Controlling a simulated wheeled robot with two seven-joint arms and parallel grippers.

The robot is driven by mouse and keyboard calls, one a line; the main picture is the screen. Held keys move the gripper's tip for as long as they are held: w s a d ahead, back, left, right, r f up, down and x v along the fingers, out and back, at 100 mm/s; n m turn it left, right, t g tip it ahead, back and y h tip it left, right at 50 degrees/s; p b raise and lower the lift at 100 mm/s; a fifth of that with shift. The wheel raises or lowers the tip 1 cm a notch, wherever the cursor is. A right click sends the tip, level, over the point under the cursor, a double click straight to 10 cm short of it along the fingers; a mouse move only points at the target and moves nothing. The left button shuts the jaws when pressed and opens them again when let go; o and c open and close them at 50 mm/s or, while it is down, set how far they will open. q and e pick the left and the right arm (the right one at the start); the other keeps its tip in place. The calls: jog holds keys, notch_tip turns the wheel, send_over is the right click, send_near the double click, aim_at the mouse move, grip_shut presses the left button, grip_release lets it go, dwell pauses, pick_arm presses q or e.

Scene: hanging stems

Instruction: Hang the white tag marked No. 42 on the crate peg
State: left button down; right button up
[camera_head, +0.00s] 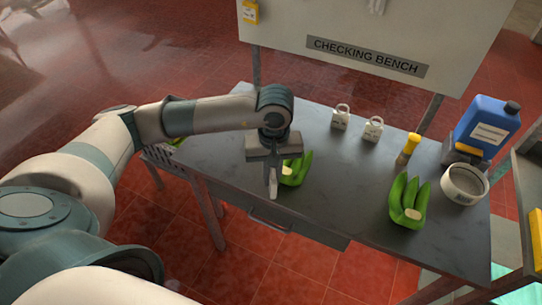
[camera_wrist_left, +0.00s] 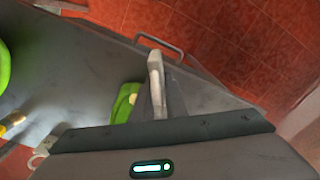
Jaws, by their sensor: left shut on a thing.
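My left gripper (camera_head: 272,190) points down over the front of the bench. It is shut on a narrow pale thing (camera_wrist_left: 155,70), which looks like a white tag seen edge-on; no number is legible. Two white tags with loops, one (camera_head: 340,117) and another (camera_head: 373,129), stand apart at the back of the bench; their markings are too small to read. A grey slatted crate (camera_head: 160,154) shows in part at the bench's left end, mostly behind my left arm. Its peg cannot be made out. My right gripper is not in view.
Green bananas (camera_head: 297,170) lie right beside my left gripper. More bananas (camera_head: 408,200), a yellow-handled brush (camera_head: 408,148), a white tape roll (camera_head: 464,185) and a blue jug (camera_head: 487,126) occupy the right of the grey bench (camera_head: 330,205). A sign board (camera_head: 365,57) stands behind.

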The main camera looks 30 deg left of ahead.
pick_arm(q)
jog(key=s+d+f+m+b, duration=0.2)
jog(key=s+f+m+b, duration=0.1)
jog(key=f, duration=0.4)
jog(key=s+d+f+m+b, duration=0.1)
jog(key=s+f+m+b, duration=0.3)
jog(key=f, duration=0.3)
jog(key=shift+d+b, duration=0.4)
jog(key=shift+b, duration=0.35)
jog(key=shift+a, duration=0.1)
